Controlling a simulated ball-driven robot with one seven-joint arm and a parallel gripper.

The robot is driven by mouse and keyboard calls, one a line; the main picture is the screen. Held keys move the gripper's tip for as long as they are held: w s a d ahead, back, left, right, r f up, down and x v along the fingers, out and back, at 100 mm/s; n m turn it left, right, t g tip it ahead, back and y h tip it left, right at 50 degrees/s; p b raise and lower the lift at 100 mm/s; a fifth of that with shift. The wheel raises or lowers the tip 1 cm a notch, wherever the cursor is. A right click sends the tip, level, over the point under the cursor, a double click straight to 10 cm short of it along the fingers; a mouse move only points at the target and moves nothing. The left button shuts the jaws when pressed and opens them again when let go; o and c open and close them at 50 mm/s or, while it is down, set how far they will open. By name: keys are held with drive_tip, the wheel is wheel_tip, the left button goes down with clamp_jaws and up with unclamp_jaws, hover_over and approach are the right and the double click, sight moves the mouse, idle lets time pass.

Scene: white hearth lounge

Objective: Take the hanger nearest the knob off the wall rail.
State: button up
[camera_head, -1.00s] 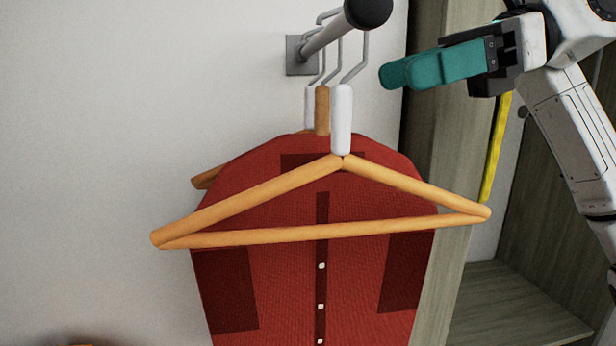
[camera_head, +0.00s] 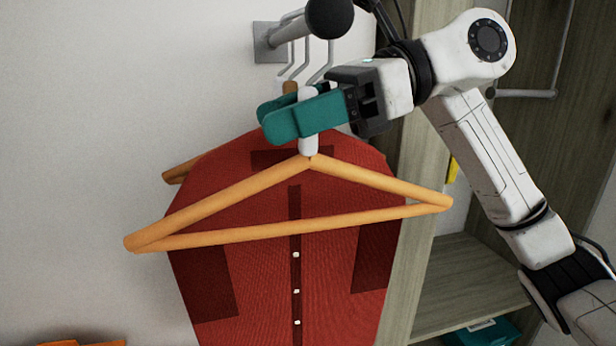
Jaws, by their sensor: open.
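The front hanger (camera_head: 385,187) is an orange-tan wooden triangle with a white neck and a grey hook. It is the one nearest the black knob (camera_head: 329,17) and hangs on the short grey wall rail (camera_head: 285,33). My gripper (camera_head: 281,122), with teal fingers, is at the white neck, just below the hook. The fingers are open, with the neck between or beside them; the exact fit is hidden. Behind hangs a red cardigan (camera_head: 340,270) with dark patches and white buttons, and another wooden hanger (camera_head: 178,172) shows at its left shoulder.
A grey-wood open cabinet (camera_head: 455,280) stands to the right, with a teal box (camera_head: 485,333) on its lower shelf. An orange item (camera_head: 85,343) shows at the bottom left. The white wall at left is bare.

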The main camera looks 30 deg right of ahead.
drive_tip(key=shift+c, duration=0.5)
clamp_jaws()
drive_tip(key=shift+r, duration=0.15)
